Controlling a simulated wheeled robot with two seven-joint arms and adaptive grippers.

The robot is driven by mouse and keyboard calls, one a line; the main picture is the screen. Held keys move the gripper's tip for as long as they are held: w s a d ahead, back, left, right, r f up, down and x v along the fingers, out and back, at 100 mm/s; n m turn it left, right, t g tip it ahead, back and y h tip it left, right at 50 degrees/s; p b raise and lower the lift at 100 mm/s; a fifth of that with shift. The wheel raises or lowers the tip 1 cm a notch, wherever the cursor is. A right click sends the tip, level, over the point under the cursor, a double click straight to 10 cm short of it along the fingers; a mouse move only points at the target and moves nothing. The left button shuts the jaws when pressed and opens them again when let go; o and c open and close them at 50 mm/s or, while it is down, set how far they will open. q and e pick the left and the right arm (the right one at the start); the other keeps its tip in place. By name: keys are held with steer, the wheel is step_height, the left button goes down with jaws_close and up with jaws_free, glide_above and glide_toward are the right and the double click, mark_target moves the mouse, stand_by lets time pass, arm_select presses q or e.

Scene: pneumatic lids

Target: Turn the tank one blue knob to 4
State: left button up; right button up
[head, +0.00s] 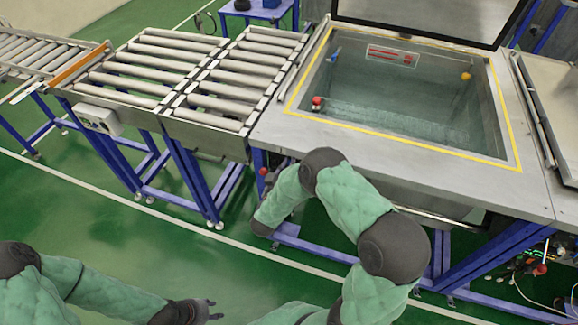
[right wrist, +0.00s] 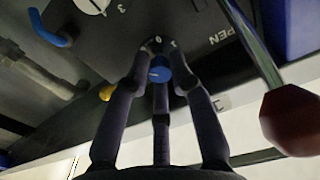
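The blue knob (right wrist: 160,68) is on a dark panel in the right wrist view. The marks 0 and 1 show beside it, and the other marks are hidden by my fingers. My right gripper (right wrist: 160,62) has its fingers closed in around the knob, seeming to touch its sides. In the head view the right hand is low at the front of the tank (head: 395,150), and its fingers and the knob are hidden. My left gripper (head: 214,310) is at the bottom of the head view, empty, over the green floor, with its fingers apart.
In the right wrist view, a red ball handle (right wrist: 290,120) on a rod is close at right. A white dial (right wrist: 92,4), a blue lever (right wrist: 50,30) and a yellow part (right wrist: 107,92) are nearby. A roller conveyor (head: 190,80) stands left of the tank.

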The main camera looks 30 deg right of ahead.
jaws_close()
steer(key=shift+n, duration=0.3)
steer(key=shift+n+p, duration=2.45)
steer(key=shift+n, duration=5.85)
